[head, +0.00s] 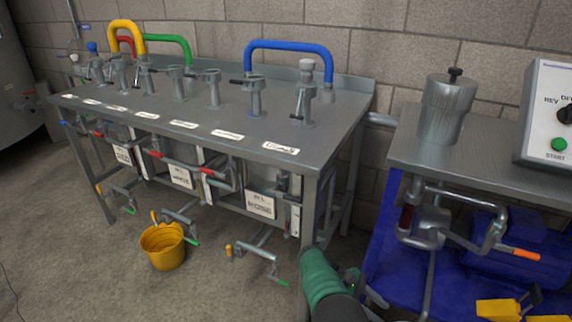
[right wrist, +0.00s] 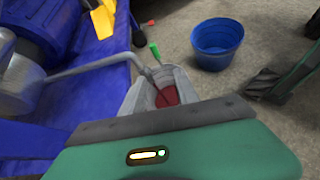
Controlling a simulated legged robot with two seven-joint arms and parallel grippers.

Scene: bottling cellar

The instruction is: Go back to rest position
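My right gripper (right wrist: 165,105) shows in the right wrist view as a green body with a dark grey front edge. Just beyond that edge is a pale grey object with a dark red inside (right wrist: 166,96). I cannot tell whether my fingers touch it. At the right of that view is a green and dark grey part that looks like my left gripper (right wrist: 265,85), over the floor; its fingers are not clear. In the head view a green part of one of my arms shows at the bottom centre, between the two benches; its fingertips are not visible.
A grey bench (head: 225,128) with taps and coloured hoses stands left and centre. A yellow bucket (head: 162,248) is on the floor before it. At right, a second bench (head: 495,155) carries a metal canister (head: 446,112) and a control box (head: 548,115). A blue bucket (right wrist: 217,45) stands on the floor.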

